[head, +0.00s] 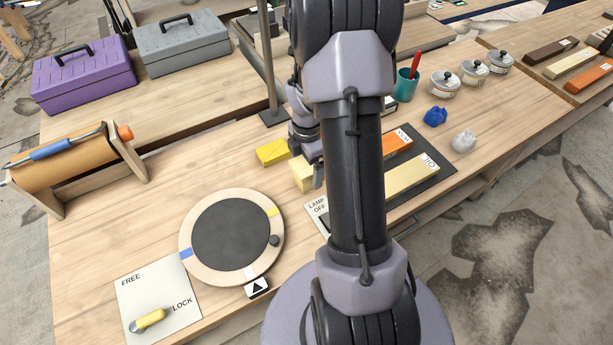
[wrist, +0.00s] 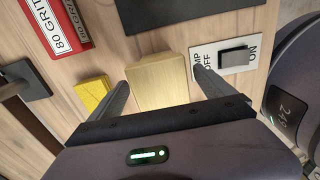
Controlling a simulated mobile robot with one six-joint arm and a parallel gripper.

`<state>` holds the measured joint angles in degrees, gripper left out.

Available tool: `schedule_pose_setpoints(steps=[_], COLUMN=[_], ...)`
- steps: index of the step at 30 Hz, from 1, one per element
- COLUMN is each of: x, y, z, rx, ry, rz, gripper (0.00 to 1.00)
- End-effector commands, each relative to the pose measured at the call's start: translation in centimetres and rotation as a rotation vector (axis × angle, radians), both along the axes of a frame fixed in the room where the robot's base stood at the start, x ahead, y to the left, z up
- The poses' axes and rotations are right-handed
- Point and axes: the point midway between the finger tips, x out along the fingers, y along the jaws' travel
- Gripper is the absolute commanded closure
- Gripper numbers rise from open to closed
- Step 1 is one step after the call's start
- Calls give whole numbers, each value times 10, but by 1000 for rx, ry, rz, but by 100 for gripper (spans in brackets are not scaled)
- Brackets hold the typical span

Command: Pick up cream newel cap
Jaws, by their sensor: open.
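The cream newel cap (head: 302,174) is a pale wooden block on the bench, partly hidden by my arm in the head view. In the wrist view the cap (wrist: 160,88) lies between the two fingers of my gripper (wrist: 162,80). The gripper is open, with one finger on each side of the cap. Small gaps seem to show beside it, but I cannot tell whether either finger touches. The cap's near end is hidden behind the gripper body.
A yellow block (head: 272,152) lies just left of the cap. A lamp switch plate (wrist: 226,58) sits close to the right finger. A round turntable (head: 232,237) is at the front, and a dark mat (head: 432,160) with long blocks lies to the right.

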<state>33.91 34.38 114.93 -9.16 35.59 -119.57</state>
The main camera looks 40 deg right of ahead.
Motion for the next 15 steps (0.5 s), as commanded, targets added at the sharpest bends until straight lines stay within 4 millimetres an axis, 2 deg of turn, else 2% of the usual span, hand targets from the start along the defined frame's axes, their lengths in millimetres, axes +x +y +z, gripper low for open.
schedule_pose_setpoints(steps=[1,3,9,11,15], x=[-2,-1,-1,-1,-1], y=[1,1,0,0,0], z=[-17,-28,-27,-27,-27], rx=[1,1,0,0,0], ry=[2,1,0,0,0], rz=[0,-1,-2,-2,-2], gripper=[7,7,7,17,45])
